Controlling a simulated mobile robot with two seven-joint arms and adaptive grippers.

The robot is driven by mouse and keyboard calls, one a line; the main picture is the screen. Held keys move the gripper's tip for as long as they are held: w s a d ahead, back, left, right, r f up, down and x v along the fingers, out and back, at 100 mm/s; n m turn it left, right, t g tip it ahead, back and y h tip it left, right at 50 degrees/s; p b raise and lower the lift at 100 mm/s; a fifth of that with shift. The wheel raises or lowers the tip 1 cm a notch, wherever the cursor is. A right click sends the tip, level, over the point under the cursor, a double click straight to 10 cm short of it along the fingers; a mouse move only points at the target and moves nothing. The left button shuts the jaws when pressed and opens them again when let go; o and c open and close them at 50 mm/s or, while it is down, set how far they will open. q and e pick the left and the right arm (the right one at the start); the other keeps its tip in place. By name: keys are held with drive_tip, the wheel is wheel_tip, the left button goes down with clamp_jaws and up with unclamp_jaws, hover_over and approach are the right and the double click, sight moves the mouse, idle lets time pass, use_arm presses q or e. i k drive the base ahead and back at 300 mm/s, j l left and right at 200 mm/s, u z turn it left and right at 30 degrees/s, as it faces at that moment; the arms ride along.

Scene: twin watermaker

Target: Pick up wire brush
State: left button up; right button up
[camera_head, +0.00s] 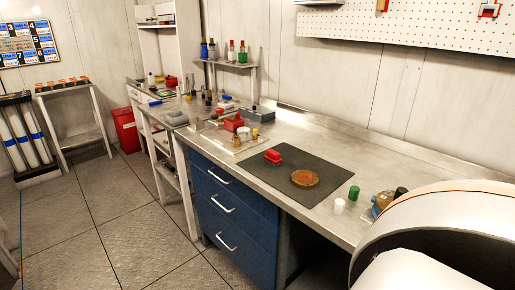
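I cannot pick out a wire brush for certain in the head view. A dark mat (286,191) lies on the metal workbench (237,170). On it are a red block-like item (273,156) and a round orange-brown item (304,178), lying flat; I cannot tell whether either is a brush. Several small items farther along the bench are too small to identify. Neither of my grippers is in view.
A green cylinder (354,192), a white cylinder (339,206) and a blue and tan item (382,203) stand right of the mat. A clear tray holds a red item (234,122). Blue drawers (235,210) are under the bench. Floor at left is open.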

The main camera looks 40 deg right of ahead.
sight(272, 156)
drive_tip(key=i, duration=1.5)
drive_tip(key=i+z, duration=0.35)
drive_tip(key=i+j+z, duration=0.1)
drive_tip(key=i+z, duration=0.3)
drive_tip(key=i+j+z, duration=0.2)
drive_tip(key=z, duration=0.15)
drive_tip(key=j+z, duration=0.2)
drive_tip(key=z, duration=0.25)
drive_tip(key=i+j+z, duration=0.1)
drive_tip(key=z, duration=0.35)
drive_tip(key=j+z, duration=0.3)
drive_tip(key=z, duration=0.15)
